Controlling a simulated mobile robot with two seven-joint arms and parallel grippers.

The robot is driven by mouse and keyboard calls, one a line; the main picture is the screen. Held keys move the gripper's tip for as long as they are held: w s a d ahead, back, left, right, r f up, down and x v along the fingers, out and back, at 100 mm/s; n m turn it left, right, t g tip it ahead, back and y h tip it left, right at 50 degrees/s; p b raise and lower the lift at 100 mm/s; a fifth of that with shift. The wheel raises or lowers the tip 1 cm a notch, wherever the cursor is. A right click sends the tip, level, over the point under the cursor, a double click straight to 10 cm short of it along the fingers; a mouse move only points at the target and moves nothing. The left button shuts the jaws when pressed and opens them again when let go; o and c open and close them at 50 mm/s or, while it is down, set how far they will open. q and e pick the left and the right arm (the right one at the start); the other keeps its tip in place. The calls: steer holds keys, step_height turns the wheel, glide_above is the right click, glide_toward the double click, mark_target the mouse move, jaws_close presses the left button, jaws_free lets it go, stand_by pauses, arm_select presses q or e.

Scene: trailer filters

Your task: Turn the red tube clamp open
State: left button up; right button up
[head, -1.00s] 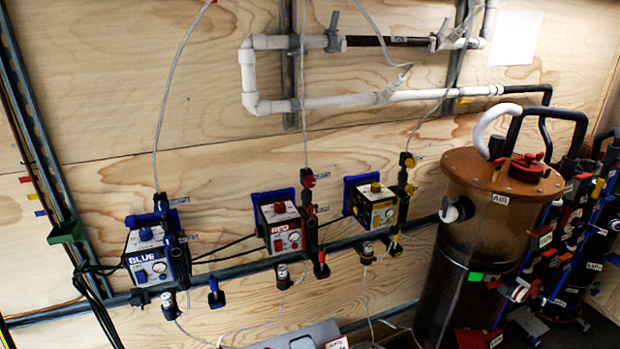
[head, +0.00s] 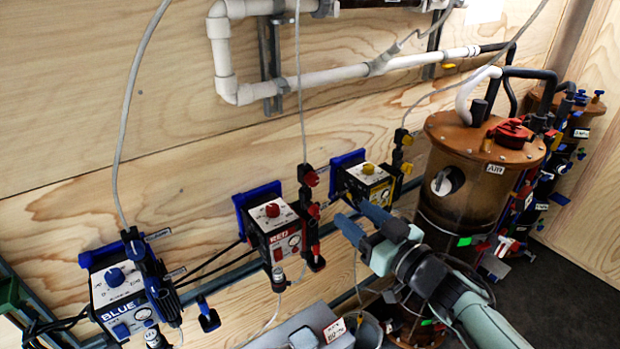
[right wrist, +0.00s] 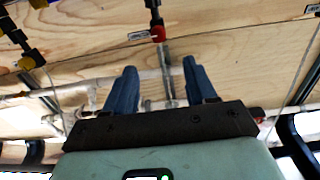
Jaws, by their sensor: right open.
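The red unit (head: 272,230) is a box on the wall rail with a red knob. Beside it stands a dark upright fitting with a red part (head: 310,178) at its top, where a clear tube enters. Another red part (head: 316,262) sits at its lower end. I cannot tell for sure which is the tube clamp. My right gripper (head: 359,214) is open and empty, to the right of the red unit and apart from it. In the right wrist view, the red top part (right wrist: 158,33) shows beyond and between the open fingers (right wrist: 157,80). My left gripper is not in view.
The yellow unit (head: 367,183) is close behind my right gripper. The blue unit (head: 121,290) is at the lower left. A brown-topped tank (head: 485,140) stands at the right. White pipes (head: 330,77) run along the wall. A grey container (head: 300,325) is below.

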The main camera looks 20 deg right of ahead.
mark_target(315, 181)
steer(key=x, duration=1)
steer(key=shift+w+f, duration=0.15)
steer(key=shift+w, duration=0.1)
steer(key=shift+x, duration=1.15)
steer(key=shift+b, duration=0.3)
jaws_close()
